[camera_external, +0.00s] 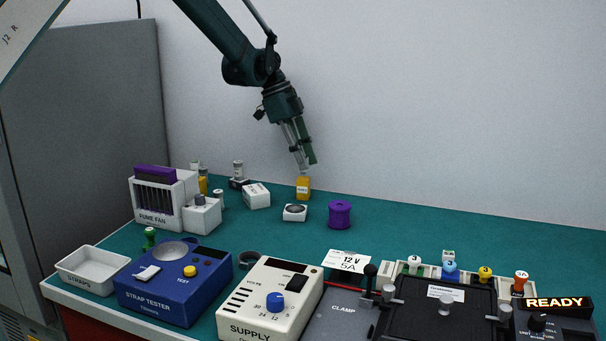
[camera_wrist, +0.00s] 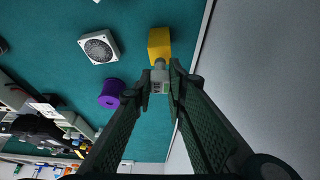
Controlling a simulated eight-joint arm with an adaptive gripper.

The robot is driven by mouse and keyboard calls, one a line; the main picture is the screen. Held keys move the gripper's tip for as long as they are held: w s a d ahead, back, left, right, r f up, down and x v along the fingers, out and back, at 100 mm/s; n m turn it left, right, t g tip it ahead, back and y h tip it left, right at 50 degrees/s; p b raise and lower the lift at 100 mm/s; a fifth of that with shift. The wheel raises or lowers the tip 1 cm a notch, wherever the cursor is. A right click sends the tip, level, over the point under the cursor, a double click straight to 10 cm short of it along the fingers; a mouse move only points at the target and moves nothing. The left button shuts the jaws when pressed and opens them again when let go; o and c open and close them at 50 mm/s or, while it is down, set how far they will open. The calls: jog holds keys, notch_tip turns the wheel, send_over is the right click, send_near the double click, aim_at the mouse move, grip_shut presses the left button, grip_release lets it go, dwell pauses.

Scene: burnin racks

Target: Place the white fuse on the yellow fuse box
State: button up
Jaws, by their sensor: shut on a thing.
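My gripper (camera_external: 305,166) is shut on the white fuse, which shows in the wrist view (camera_wrist: 160,76) as a small pale cylinder with a grey end between the fingertips. The yellow fuse box (camera_external: 303,187) stands upright on the green bench near the back wall, and it also shows in the wrist view (camera_wrist: 159,42). My gripper and the fuse are right above the box in the external view. Whether the fuse touches the box I cannot tell. The fingertips hide part of the fuse.
A purple spool (camera_external: 340,214) and a small white fan (camera_external: 294,212) stand close in front of the box. A white carton (camera_external: 256,195) is to the left. The back wall is close behind. Open bench lies to the right.

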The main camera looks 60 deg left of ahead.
jog(key=shift+f, duration=0.55)
jog(key=shift+f, duration=0.2)
jog(key=o, duration=0.8)
jog(key=shift+o, duration=0.2)
jog(key=shift+r, duration=0.25)
jog(key=v, duration=1.2)
jog(key=shift+b, duration=0.3)
jog(key=shift+d, duration=0.15)
